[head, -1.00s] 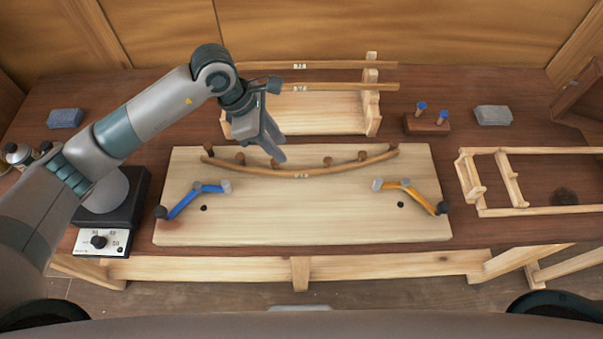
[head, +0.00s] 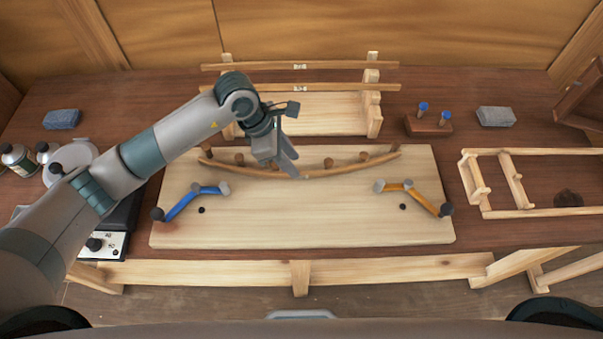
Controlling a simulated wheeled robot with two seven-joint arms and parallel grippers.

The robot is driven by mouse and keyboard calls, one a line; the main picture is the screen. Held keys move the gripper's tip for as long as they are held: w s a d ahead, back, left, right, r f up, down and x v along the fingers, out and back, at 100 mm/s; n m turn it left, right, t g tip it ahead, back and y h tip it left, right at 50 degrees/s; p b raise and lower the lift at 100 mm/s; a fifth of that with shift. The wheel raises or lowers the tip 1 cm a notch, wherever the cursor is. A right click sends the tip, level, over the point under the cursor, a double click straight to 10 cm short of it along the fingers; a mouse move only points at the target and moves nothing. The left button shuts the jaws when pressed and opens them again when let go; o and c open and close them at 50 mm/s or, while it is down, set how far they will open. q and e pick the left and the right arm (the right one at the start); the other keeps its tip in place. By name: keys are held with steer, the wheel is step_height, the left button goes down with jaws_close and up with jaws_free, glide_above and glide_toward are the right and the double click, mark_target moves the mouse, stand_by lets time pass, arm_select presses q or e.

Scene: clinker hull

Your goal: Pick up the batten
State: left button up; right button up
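A thin wooden batten (head: 343,168) lies bent in a shallow curve on the pale board (head: 300,228), against several round wooden pegs. Its middle bows toward me. My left gripper (head: 293,176) points down at the middle of this batten, its fingertips at or just above the wood. It hides part of the batten's middle, and I cannot tell whether it touches or how wide the fingers are apart. Two straight battens, a front one (head: 345,87) and a rear one (head: 335,65), lie across a wooden rack (head: 372,122) behind. My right gripper is not in view.
A blue hinged arm (head: 184,203) and an orange one (head: 412,195) sit on the board near its ends. A small block with blue-topped pegs (head: 428,125), grey blocks (head: 496,116) and a wooden frame (head: 512,180) stand at right. The board's front is clear.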

mark_target(302, 175)
arm_select(q)
steer(key=shift+b+x, duration=0.45)
steer(key=shift+x, duration=1.8)
steer(key=shift+s, duration=0.1)
jaws_close()
